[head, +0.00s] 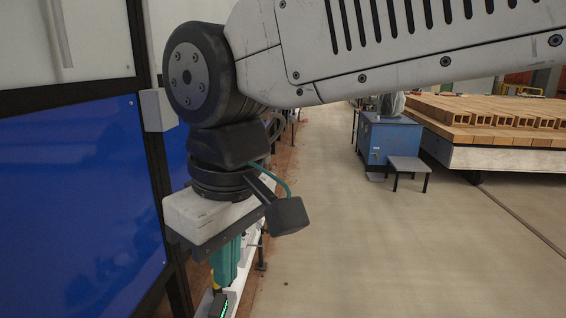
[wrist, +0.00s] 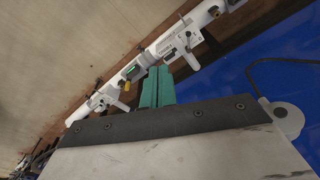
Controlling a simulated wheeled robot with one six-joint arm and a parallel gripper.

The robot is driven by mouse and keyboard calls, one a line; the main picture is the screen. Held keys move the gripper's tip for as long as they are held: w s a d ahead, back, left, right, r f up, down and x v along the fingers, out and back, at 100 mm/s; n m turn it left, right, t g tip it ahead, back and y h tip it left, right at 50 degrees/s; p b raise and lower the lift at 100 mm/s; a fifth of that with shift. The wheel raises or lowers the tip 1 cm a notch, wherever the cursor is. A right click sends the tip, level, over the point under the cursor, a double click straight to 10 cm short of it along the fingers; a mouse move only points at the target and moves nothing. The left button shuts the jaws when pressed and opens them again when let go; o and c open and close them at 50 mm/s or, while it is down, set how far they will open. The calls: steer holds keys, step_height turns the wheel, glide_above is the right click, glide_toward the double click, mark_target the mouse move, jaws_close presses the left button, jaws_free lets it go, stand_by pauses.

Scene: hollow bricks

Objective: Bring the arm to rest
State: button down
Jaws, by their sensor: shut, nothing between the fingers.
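My gripper (head: 224,264) hangs below my wrist in the left half of the head view, fingers pointing down. Its green fingers are together with nothing between them. In the wrist view the shut fingers (wrist: 158,86) show in the middle, above the dark edge of my gripper body. My arm reaches in from the upper right of the head view. The fingertips are in front of a white rail (wrist: 165,45) with fittings; I cannot tell the gap between them.
A blue panel (head: 75,200) in a black frame stands close on the left. A blue cabinet (head: 388,140) and a small grey-topped stool (head: 409,164) stand farther back. Bricks (head: 490,115) lie on a large platform at the right. The concrete floor (head: 350,250) between is clear.

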steer(key=s+d+f+m, duration=0.1)
steer(key=d+m, duration=0.3)
steer(key=d, duration=0.7)
steer(key=s+d+f+m, duration=0.1)
steer(key=d+f+m, duration=0.2)
steer(key=d, duration=0.8)
steer(key=s+d+f+m+h, duration=0.1)
steer(key=d+f+m, duration=0.3)
steer(key=d, duration=0.7)
steer(key=shift+s+d+m+t, duration=0.2)
steer(key=shift+d+m+t, duration=0.1)
steer(key=shift+d+t, duration=0.1)
